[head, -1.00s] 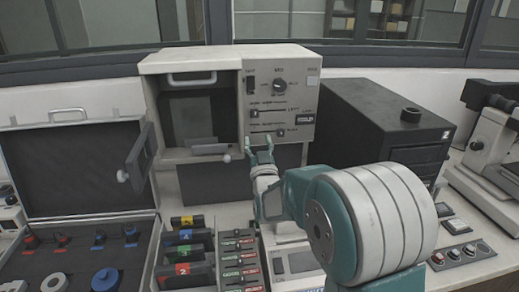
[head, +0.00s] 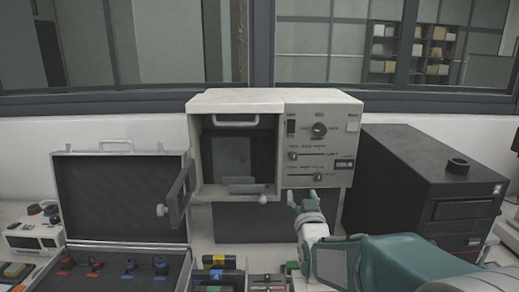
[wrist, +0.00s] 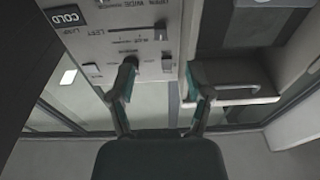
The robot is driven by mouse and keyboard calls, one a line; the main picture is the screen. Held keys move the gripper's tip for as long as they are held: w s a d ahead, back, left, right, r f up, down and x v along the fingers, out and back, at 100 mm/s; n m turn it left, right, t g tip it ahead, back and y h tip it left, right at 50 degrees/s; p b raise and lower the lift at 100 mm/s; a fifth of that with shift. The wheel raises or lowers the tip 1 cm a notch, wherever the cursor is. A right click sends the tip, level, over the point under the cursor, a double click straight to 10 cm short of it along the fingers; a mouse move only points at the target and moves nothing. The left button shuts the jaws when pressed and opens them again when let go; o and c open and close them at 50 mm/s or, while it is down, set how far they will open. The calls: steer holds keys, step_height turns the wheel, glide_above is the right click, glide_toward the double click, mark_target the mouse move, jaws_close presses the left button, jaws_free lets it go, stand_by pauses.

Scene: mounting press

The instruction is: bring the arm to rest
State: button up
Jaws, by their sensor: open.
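My gripper (head: 301,198) is open and empty, in front of the lower edge of the press's control panel. The mounting press (head: 235,103) is a cream box with an open chamber on its left and a panel of knobs and sliders (head: 319,145) on its right. Its small dark door (head: 180,190) stands swung open to the left. In the wrist view my gripper's two fingers (wrist: 160,85) are spread apart with nothing between them. The panel (wrist: 110,35) shows there beyond the fingers, with a "COLD" label. I cannot tell whether a fingertip touches the panel.
A black box unit (head: 415,170) stands close on the right of the press. An open case (head: 125,205) with small coloured-based parts is at the left. Several labelled cartridges (head: 218,275) lie in front. A window (head: 330,50) runs behind.

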steer(key=s+d+f+g, duration=0.1)
steer(key=s+g, duration=0.3)
steer(key=s, duration=0.7)
steer(key=s+d+f+g, duration=0.1)
steer(key=s+f+g, duration=0.2)
steer(key=s, duration=0.8)
steer(key=s+d+f+g, duration=0.1)
steer(key=s+f+g, duration=0.2)
steer(key=s+g, duration=0.3)
steer(key=s, duration=0.5)
steer(key=shift+d+g, duration=0.3)
